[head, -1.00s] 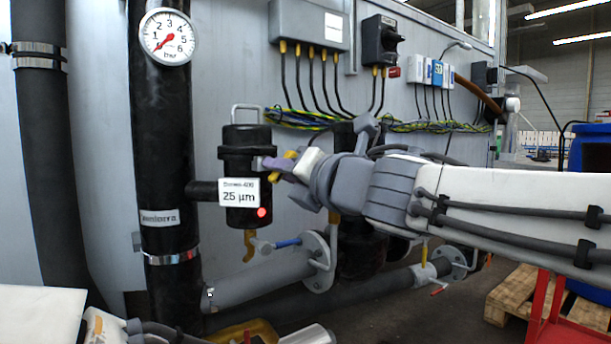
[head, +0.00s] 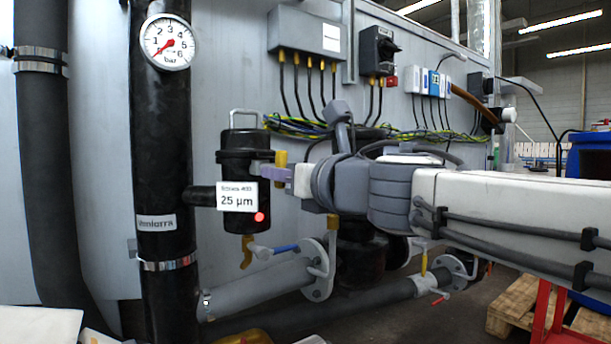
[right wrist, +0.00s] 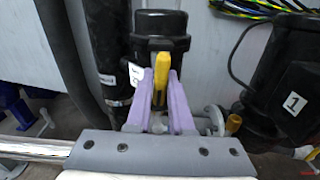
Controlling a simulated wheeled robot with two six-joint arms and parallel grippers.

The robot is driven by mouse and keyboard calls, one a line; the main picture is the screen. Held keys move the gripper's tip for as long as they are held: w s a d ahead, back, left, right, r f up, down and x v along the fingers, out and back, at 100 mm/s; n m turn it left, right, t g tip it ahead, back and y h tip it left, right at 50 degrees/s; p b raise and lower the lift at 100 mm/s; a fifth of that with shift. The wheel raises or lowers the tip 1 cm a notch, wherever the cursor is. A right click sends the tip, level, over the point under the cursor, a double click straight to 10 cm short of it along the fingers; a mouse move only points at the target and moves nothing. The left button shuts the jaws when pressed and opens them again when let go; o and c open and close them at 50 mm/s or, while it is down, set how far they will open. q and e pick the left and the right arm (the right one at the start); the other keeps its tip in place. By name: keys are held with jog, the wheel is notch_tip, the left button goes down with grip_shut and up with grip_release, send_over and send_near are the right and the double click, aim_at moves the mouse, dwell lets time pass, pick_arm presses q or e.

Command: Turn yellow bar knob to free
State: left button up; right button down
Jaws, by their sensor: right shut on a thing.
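The yellow bar knob (head: 281,158) is on the right side of a black filter housing (head: 240,157) with a white "25 µm" label. It stands close to upright in the head view, its lower part hidden by my gripper. My right gripper (head: 270,173) reaches it from the right. In the right wrist view, the knob (right wrist: 156,68) lies between the two purple fingers (right wrist: 161,90), which are shut on it; it leans slightly there. My left gripper is out of view.
A black vertical pipe (head: 161,120) with a pressure gauge (head: 167,42) stands left of the housing. A blue-handled valve (head: 285,248) and grey flanged pipes are below. Cables (head: 300,127) hang behind my right arm. A pallet (head: 515,305) is at lower right.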

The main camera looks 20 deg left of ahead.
jog(key=shift+f, duration=0.1)
dwell(0.3)
jog(key=c, duration=0.8)
grip_release()
jog(key=shift+c, duration=0.2)
jog(key=shift+d, duration=0.1)
